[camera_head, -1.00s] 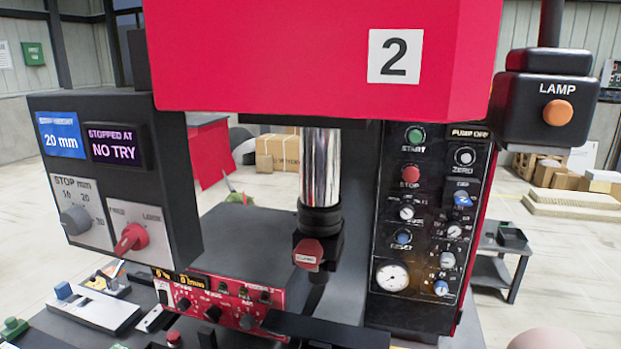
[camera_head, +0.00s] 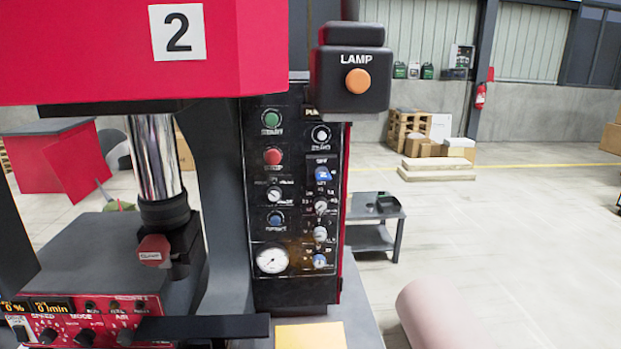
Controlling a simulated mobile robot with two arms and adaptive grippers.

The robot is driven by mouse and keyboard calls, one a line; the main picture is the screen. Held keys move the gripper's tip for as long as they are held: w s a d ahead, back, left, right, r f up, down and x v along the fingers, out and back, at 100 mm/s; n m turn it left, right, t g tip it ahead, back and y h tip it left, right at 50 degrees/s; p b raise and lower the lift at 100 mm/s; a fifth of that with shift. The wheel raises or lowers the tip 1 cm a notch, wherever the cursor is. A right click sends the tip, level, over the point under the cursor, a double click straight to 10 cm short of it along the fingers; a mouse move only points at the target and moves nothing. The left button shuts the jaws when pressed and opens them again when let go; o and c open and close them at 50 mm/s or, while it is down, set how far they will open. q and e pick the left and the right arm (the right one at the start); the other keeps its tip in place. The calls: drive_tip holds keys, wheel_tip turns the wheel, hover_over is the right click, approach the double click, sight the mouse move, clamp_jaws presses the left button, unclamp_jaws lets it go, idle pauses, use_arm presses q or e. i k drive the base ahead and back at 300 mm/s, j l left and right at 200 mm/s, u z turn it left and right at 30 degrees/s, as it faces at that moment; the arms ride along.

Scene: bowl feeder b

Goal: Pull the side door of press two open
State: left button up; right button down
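Press two, marked by a white "2" plate (camera_head: 177,32) on its red head (camera_head: 110,75), fills the left half of the view. Its black control panel (camera_head: 295,230) has buttons, knobs and a round gauge. To the right of the panel, the press's red side (camera_head: 346,190) shows only as a thin strip, nearly edge-on. I cannot make out a side door or handle on it. The steel ram (camera_head: 155,158) hangs under the head. Neither of my grippers is in view.
A black lamp box (camera_head: 350,80) with an orange button juts out at the upper right of the press. A dark low cart (camera_head: 374,220) stands behind it. A pink rounded shape (camera_head: 445,315), unidentified, is at lower right. Open floor (camera_head: 520,230) lies to the right.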

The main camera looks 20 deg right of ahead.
sight(348, 125)
drive_tip(key=k+l, duration=0.1)
drive_tip(key=l, duration=0.55)
drive_tip(key=k+l, duration=0.1)
drive_tip(key=l, duration=0.55)
drive_tip(key=k+l, duration=0.1)
drive_tip(key=l, duration=0.5)
